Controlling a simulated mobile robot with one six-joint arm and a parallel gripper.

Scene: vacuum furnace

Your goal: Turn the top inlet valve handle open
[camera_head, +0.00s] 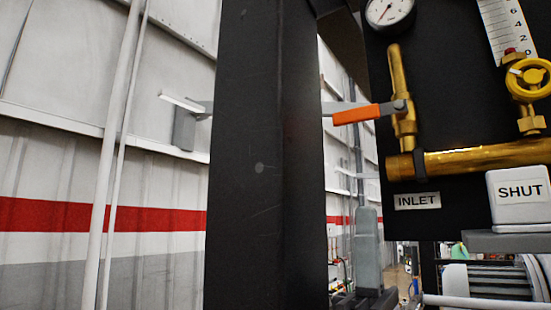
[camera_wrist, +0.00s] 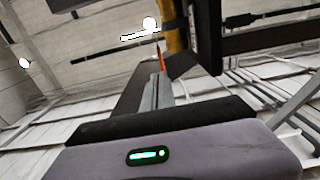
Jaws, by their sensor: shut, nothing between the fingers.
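The top inlet valve has an orange lever handle (camera_head: 360,114) on brass fittings above the INLET label (camera_head: 417,201). The handle lies nearly level, pointing left from the upright brass pipe. It shows as a thin orange strip in the wrist view (camera_wrist: 162,61). Grey fingers of my gripper (camera_head: 340,107) show right of the black post, close along the handle's left end; contact cannot be told. In the wrist view my gripper (camera_wrist: 157,77) is shut and empty, its fingers pointing toward the handle. The post hides the rest of my gripper in the head view.
The wide black post (camera_head: 260,160) stands in front, left of the handle. A pressure gauge (camera_head: 389,11), a yellow handwheel (camera_head: 528,80), a brass pipe (camera_head: 480,157) and a SHUT sign (camera_head: 519,197) are near the valve on the black panel's side.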

